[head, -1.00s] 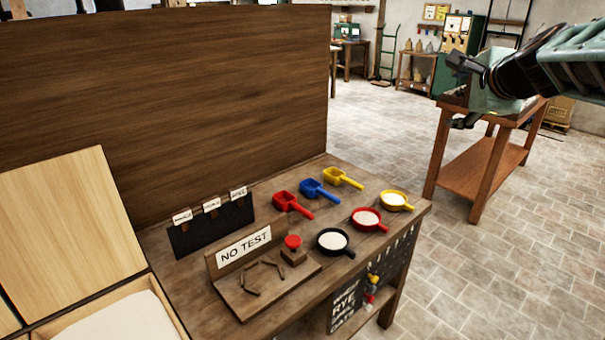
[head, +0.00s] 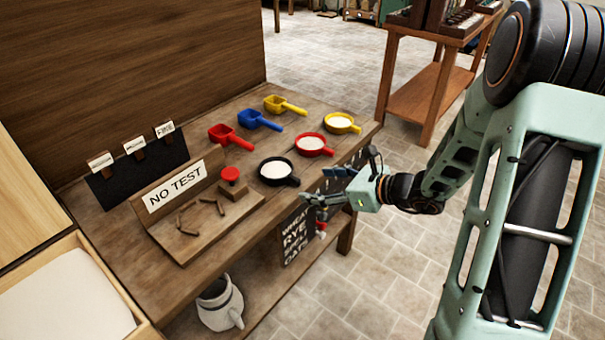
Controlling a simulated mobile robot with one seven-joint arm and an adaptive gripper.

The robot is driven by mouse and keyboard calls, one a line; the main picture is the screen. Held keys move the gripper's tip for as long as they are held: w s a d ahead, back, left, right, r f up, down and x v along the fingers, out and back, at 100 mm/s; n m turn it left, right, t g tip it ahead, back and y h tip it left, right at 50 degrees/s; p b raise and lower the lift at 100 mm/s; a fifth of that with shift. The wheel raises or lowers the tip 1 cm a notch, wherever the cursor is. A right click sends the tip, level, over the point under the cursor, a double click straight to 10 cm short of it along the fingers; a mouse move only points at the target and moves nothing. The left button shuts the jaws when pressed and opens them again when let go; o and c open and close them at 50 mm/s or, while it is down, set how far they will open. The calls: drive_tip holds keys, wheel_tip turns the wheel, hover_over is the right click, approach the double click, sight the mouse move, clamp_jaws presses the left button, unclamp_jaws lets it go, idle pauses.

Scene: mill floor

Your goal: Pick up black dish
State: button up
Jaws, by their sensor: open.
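The black dish (head: 266,180) is a small round pan with a short handle, holding pale flour-like stuff. It sits on the wooden table top near its right front edge. My gripper (head: 318,187) is open and empty. It is at the table's front edge, just right of the black dish's handle and apart from the dish as far as I can tell. No part of the dish's rim is hidden.
A red dish (head: 314,145) and a yellow dish (head: 341,123) stand behind it. Red (head: 228,136), blue (head: 258,120) and yellow (head: 284,105) scoops lie further back. A red button (head: 231,175) and "NO TEST" sign (head: 176,187) stand left. A white jug (head: 219,304) is below.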

sight(297, 179)
drive_tip(key=shift+m+t+y, duration=0.3)
drive_tip(key=shift+m, duration=0.1)
drive_tip(key=x, duration=0.5)
drive_tip(key=shift+s+d+f+b, duration=0.1)
drive_tip(key=shift+f+b, duration=0.15)
drive_tip(key=shift+b, duration=0.05)
drive_tip(key=shift+w+r+x, duration=0.15)
drive_tip(key=shift+x, duration=1.4)
drive_tip(key=shift+w+r+x, duration=0.1)
drive_tip(key=shift+r+x, duration=0.05)
drive_tip(key=shift+x, duration=1.4)
drive_tip(key=shift+d, duration=0.1)
drive_tip(key=shift+c, duration=0.2)
clamp_jaws()
